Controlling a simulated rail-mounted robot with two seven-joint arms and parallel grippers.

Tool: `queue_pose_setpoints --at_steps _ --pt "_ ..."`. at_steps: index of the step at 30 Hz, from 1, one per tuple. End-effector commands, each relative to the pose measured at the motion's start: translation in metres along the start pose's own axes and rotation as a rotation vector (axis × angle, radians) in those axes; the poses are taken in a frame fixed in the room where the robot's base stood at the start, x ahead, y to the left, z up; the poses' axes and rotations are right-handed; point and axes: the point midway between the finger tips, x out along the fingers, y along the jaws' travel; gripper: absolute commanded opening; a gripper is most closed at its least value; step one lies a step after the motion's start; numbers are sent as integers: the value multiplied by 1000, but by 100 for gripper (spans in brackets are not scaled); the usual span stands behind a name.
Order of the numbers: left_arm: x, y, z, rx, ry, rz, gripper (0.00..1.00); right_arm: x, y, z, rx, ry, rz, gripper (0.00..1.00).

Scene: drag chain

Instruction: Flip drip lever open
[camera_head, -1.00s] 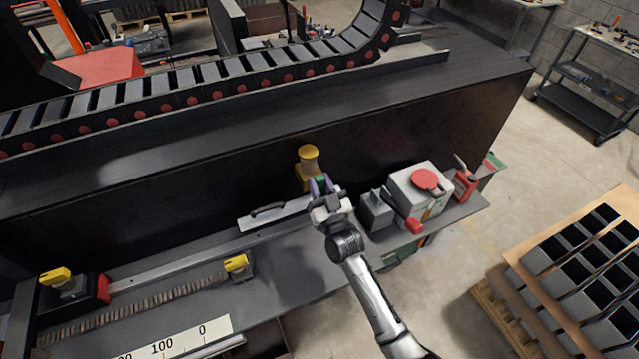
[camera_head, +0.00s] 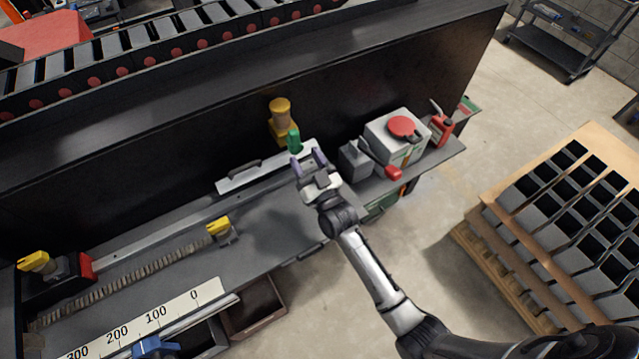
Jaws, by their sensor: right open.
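The drip lever appears to be the small green piece (camera_head: 294,142) at the front of the yellow oiler (camera_head: 281,118) on the black machine wall. My right gripper (camera_head: 309,160) is just below and to the right of the green piece, with its purple-grey fingers spread and nothing between them. A small gap shows between the fingers and the green piece. My left gripper is not in view.
A white plate with a black handle (camera_head: 245,170) lies below the oiler. A grey box with a red knob (camera_head: 398,140) and a small dark box (camera_head: 355,160) stand to the right on the ledge. A pallet of black-and-grey blocks (camera_head: 570,215) stands at the right.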

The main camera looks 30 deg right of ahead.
Motion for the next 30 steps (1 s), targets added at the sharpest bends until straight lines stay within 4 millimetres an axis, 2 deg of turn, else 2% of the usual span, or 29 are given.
queue_pose_setpoints --at_steps 1,6,12,18,30 --pt "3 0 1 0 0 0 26 -12 0 2 0 -2 0 51" --pt "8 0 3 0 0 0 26 -43 0 2 -1 -2 0 51" --pt "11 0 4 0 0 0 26 -67 0 2 -2 -3 0 51" --pt "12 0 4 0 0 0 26 -77 0 1 -2 -2 0 51" --pt "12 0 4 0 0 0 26 -78 0 1 -1 -2 0 51"
